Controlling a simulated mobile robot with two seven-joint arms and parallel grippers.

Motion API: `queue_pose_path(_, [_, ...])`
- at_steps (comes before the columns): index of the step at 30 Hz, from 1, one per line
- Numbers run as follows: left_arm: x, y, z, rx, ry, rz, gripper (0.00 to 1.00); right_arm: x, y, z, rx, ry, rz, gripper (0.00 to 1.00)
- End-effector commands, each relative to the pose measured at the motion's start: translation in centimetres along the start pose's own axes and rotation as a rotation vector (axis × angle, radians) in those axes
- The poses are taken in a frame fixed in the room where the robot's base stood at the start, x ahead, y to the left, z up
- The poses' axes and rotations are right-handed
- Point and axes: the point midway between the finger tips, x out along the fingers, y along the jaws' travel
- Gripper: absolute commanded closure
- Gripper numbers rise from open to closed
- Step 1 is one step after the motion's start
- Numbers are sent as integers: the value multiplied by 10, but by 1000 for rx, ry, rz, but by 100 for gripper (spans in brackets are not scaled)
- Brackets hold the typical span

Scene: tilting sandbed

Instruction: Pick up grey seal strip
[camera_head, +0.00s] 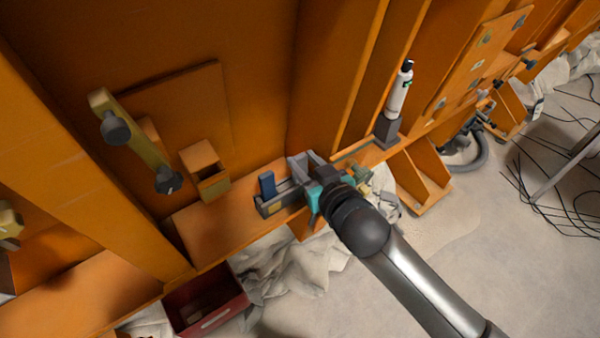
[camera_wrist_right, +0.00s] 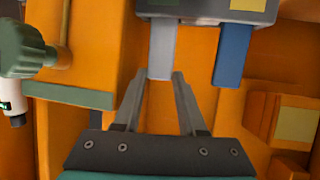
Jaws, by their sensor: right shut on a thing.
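The grey seal strip (camera_wrist_right: 162,50) stands in a slot of a dark grey holder (camera_wrist_right: 205,9), in the right wrist view. My right gripper (camera_wrist_right: 162,76) is shut on its free end, with one fingertip at each side. A blue strip (camera_wrist_right: 232,55) stands in the same holder beside it. In the head view the holder (camera_head: 274,206) sits on the orange ledge, with the blue strip (camera_head: 267,184) at its left end. My right gripper (camera_head: 303,165) is over the holder's right part and largely hides the grey strip there. My left gripper is not in view.
A white tube (camera_head: 400,90) stands in a dark block on the ledge to the right. A red bin (camera_head: 206,302) is below the ledge.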

Motion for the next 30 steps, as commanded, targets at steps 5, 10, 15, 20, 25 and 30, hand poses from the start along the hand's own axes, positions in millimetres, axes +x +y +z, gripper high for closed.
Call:
queue_pose_path(5, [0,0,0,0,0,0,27,0,0,0,0,1,0,100])
queue_pose_path(10, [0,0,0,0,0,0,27,0,0,-2,0,1,0,100])
queue_pose_path(15, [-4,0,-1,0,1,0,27,-4,0,-13,1,2,0,100])
queue_pose_path(20, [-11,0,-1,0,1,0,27,-11,0,-36,0,5,0,100])
queue_pose_path(25, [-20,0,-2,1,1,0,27,-21,0,-69,0,6,-1,100])
queue_pose_path(30, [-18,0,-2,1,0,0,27,-44,0,-58,1,-3,-1,100])
